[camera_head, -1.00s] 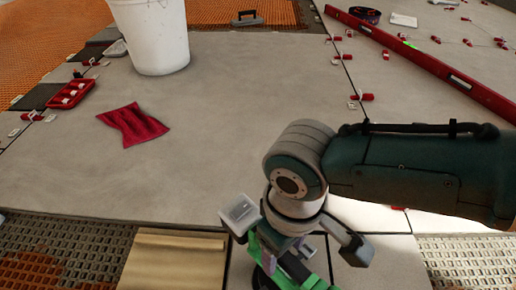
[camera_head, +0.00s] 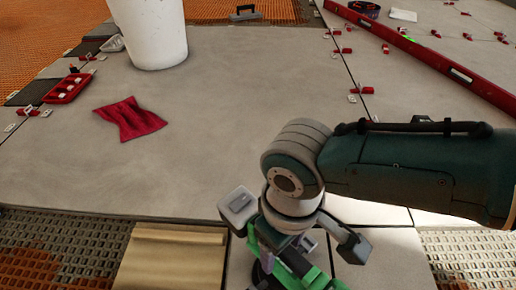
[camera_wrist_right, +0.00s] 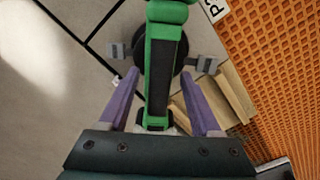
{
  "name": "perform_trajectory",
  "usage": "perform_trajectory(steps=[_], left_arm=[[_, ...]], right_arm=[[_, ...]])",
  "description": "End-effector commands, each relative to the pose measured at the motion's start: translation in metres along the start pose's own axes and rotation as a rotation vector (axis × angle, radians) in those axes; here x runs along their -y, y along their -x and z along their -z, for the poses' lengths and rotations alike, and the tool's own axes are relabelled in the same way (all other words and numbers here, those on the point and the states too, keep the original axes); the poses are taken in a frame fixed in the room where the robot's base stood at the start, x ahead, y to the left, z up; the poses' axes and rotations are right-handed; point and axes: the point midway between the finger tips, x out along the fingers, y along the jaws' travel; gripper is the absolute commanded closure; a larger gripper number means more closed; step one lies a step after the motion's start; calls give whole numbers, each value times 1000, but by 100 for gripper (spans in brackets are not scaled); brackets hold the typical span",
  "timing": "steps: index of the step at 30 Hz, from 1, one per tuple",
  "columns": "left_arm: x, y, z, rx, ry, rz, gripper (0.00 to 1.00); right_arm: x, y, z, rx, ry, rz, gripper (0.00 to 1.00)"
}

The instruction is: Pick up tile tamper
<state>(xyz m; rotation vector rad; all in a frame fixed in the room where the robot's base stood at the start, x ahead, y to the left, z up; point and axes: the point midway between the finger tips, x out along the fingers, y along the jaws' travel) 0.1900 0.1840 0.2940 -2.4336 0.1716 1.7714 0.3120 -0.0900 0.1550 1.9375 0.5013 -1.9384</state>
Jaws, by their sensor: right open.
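The tile tamper, a green and black tool with a dark round part, shows in the right wrist view (camera_wrist_right: 163,75) with its handle between the two purple fingers. In the head view it shows partly (camera_head: 318,279) below my right wrist, with the rest hidden or cut off. My right gripper (camera_wrist_right: 158,88) is open, one finger on each side of the handle; I cannot tell whether either touches it. The gripper also shows in the head view (camera_head: 292,258). My left gripper is not in view.
A white bucket (camera_head: 152,30), a red cloth (camera_head: 130,119) and a red tray (camera_head: 68,88) are on the large grey tiles. A long red level (camera_head: 425,55) lies at right. A tan block (camera_head: 172,262) is left of the gripper.

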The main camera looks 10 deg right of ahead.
Motion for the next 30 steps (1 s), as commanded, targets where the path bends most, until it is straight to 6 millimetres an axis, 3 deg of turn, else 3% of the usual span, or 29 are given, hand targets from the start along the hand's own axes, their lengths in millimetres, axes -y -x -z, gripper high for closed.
perform_trajectory(steps=[3,20,30], left_arm=[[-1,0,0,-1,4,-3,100],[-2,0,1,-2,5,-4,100],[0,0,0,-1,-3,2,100]], right_arm=[[0,0,0,0,0,0,35],[0,0,0,0,0,0,98],[0,0,0,0,0,0,100]])
